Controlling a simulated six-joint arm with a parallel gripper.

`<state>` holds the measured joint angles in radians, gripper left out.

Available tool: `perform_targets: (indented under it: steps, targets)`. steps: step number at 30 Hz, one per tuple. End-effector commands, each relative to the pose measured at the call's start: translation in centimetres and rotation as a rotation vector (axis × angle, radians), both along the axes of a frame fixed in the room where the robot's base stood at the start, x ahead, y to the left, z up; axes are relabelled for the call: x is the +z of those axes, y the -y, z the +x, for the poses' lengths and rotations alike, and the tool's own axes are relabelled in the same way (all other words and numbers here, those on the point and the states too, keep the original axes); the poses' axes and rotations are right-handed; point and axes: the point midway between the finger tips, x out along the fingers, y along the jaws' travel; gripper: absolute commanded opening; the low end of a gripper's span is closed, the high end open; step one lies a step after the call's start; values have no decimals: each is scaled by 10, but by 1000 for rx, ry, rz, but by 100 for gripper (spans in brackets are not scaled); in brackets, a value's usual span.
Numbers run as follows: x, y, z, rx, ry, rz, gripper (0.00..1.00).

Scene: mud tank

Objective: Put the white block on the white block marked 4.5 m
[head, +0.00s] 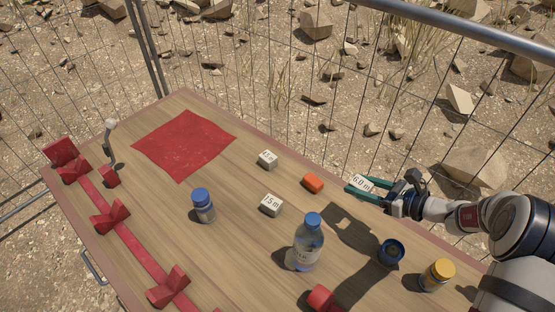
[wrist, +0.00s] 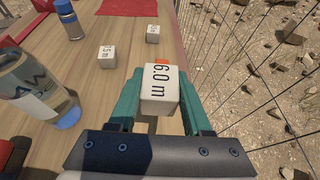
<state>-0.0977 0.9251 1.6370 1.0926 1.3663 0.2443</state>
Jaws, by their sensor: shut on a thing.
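My gripper (head: 360,187) is shut on a white block marked 6.0 m (wrist: 158,88), with a green finger on each side. It holds the block above the right side of the table. A white block (head: 267,159) sits near the table's far edge; its small label looks like 4.5 m. It also shows in the wrist view (wrist: 152,34). Another white block, whose label seems to read 7.5 m (head: 271,205), stands nearer the table's middle and also shows in the wrist view (wrist: 107,57). Both are left of my gripper and apart from it.
An orange-red block (head: 313,183) lies between my gripper and the white blocks. A clear bottle (head: 308,245), a blue-capped jar (head: 203,206), a blue cup (head: 390,252) and a yellow-capped jar (head: 437,275) stand around. A red cloth (head: 184,144) lies far left. A wire fence runs behind.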

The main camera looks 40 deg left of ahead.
Motion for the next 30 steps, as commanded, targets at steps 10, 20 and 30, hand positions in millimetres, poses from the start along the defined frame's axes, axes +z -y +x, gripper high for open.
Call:
perform_targets:
  steps: [10,20,30]
  targets:
    - [34,-167,38,-272,0,1,0]
    - [6,-244,16,-323,-3,-3,0]
    - [-40,-301,-4,-327,-1,-3,0]
